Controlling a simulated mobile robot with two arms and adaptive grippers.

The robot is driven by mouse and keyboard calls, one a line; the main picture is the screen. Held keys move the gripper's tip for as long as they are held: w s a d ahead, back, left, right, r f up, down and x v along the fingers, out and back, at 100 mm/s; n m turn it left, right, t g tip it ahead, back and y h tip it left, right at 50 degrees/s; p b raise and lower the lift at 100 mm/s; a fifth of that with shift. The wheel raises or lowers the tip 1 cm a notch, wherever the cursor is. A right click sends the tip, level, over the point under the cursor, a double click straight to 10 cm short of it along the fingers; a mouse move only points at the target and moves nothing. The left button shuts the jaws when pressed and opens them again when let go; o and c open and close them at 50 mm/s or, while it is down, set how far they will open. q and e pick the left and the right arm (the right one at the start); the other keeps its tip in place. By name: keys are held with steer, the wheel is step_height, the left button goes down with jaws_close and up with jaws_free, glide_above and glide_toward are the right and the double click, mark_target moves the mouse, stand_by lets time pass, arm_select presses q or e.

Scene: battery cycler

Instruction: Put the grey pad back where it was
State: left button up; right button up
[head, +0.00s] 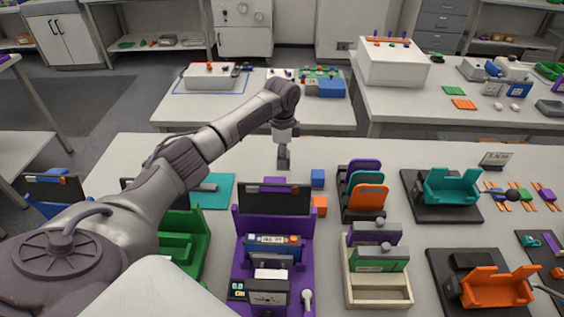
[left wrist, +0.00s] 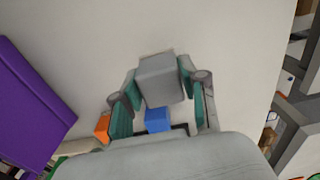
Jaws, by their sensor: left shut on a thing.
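The grey pad (left wrist: 160,82) is a small grey block held between the two teal-lined fingers of my left gripper (left wrist: 158,86). In the head view my left gripper (head: 284,144) points down over the far part of the bench, with the fingers and the pad hard to tell apart. A blue cube (head: 317,178) and an orange cube (head: 320,205) stand on the bench to the right of the gripper and nearer to me. In the left wrist view the blue cube (left wrist: 157,120) shows just below the pad. I cannot tell whether the pad touches the bench.
A purple stand with a dark screen (head: 274,199) stands nearer to me. A rack of purple, teal and orange plates (head: 366,197) is to its right, with a wooden tray (head: 379,293) in front. A teal mat (head: 222,185) lies left. The far bench strip is mostly clear.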

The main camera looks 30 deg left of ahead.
arm_select(q)
step_height(320, 180, down, 3)
steer(key=shift+s+f+p, duration=0.1)
steer(key=shift+f+p, duration=0.05)
steer(key=shift+p, duration=0.35)
steer(key=shift+f, duration=0.35)
steer(key=shift+f, duration=0.1)
steer(key=o, duration=1.1)
steer(key=shift+f, duration=0.1)
